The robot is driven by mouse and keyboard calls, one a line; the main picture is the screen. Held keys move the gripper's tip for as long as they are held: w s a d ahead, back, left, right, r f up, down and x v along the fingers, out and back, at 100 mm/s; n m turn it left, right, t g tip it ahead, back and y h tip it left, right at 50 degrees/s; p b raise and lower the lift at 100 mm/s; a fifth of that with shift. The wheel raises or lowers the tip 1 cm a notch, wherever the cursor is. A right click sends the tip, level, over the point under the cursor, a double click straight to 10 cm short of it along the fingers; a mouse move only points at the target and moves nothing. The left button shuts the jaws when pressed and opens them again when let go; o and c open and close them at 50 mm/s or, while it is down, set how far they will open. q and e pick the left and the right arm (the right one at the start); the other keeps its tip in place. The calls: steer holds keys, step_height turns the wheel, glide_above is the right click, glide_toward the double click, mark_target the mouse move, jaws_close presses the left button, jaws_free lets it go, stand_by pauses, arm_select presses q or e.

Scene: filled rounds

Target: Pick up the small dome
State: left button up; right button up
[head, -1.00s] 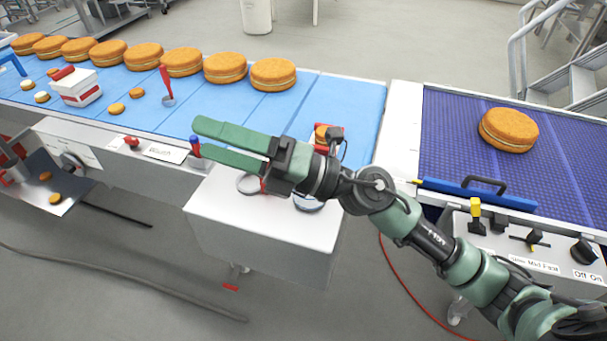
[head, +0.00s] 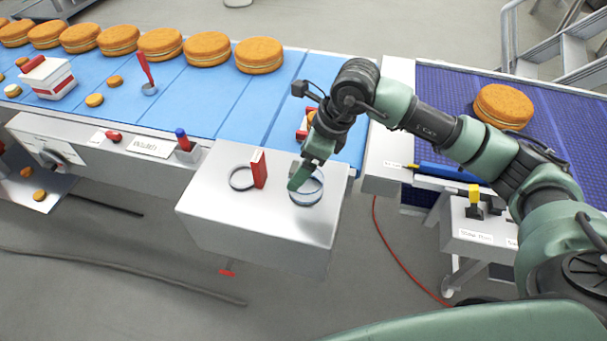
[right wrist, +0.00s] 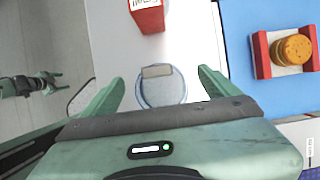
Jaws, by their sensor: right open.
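The small dome (head: 308,197) looks like a low, clear, bluish round cover on the right part of the metal side table (head: 225,215). In the right wrist view the dome (right wrist: 161,92) has a pale flat bar across its top. My right gripper (head: 300,178) points down above it and partly hides it. In the right wrist view its two green fingers are apart, one on each side of the dome; I cannot tell whether they touch it. A dark and green part at the left of that view (right wrist: 35,85) looks like my left gripper; its jaws are unclear.
A red box (head: 258,168) stands close left of the dome, beside a metal ring (head: 232,184). A red-sided holder with small rounds (right wrist: 262,55) sits on the blue belt (head: 200,95) behind. Large filled rounds (head: 259,56) line the belt's far side. The table's front is clear.

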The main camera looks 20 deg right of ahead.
mark_target(296, 166)
steer(key=x, duration=0.1)
steer(key=p+x, duration=0.1)
steer(key=x, duration=0.1)
steer(key=shift+w+a+f+p, duration=0.1)
steer(key=shift+a+f+p, duration=0.05)
steer(key=shift+a+p, duration=0.15)
steer(key=shift+f, duration=0.25)
steer(key=c, duration=1.3)
arm_select(q)
steer(key=shift+w+r, duration=0.15)
steer(key=shift+r, duration=0.45)
steer(key=shift+w+r, duration=0.15)
steer(key=shift+r, duration=0.4)
arm_select(e)
steer(key=shift+c, duration=0.3)
steer(key=shift+r, duration=0.1)
steer(key=shift+w+r+b, duration=0.1)
steer(key=shift+r+b, duration=0.2)
steer(key=shift+r, duration=0.2)
arm_select(q)
step_height(296, 166, down, 5)
steer(key=b, duration=0.5)
steer(key=shift+f, duration=0.2)
arm_select(e)
step_height(296, 166, up, 19)
